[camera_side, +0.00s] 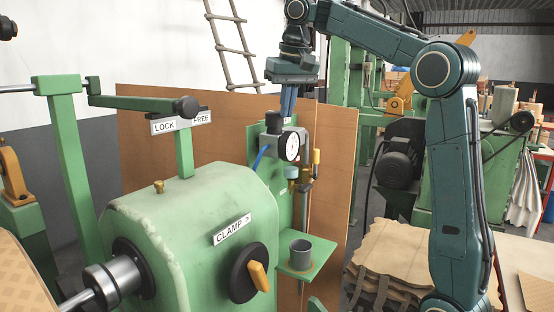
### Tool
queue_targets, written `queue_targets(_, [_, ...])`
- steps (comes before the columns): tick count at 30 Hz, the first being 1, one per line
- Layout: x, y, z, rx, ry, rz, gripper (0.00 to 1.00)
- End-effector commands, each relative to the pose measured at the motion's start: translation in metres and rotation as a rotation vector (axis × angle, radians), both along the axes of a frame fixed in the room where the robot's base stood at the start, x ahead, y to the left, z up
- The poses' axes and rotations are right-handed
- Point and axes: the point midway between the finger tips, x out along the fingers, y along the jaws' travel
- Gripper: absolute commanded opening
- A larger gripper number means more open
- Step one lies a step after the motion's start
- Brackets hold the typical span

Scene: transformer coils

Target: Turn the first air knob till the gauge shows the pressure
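A black air knob (274,121) sits on top of a dark regulator on a green upright panel. A round white-faced gauge (291,147) is fixed just right of and below the knob; its reading is too small to make out. My gripper (288,116) hangs from above with its blue fingers pointing down, beside the knob's right side and above the gauge. The fingertips overlap the knob area, and I cannot tell whether they touch it. The finger gap is hard to judge from this side.
A teal-topped unit (292,173) and yellow handles (316,157) sit on piping below and right of the gauge. A grey cup (301,250) stands on a green shelf. The green clamp machine (190,225) fills the left front. A brown board (335,170) stands behind.

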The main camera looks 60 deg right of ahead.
Motion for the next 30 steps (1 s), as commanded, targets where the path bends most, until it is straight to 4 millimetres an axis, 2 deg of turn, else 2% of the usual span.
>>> queue_targets(30, [-0.0068,0.0008,0.0030,-0.001,-0.003,-0.002,0.00])
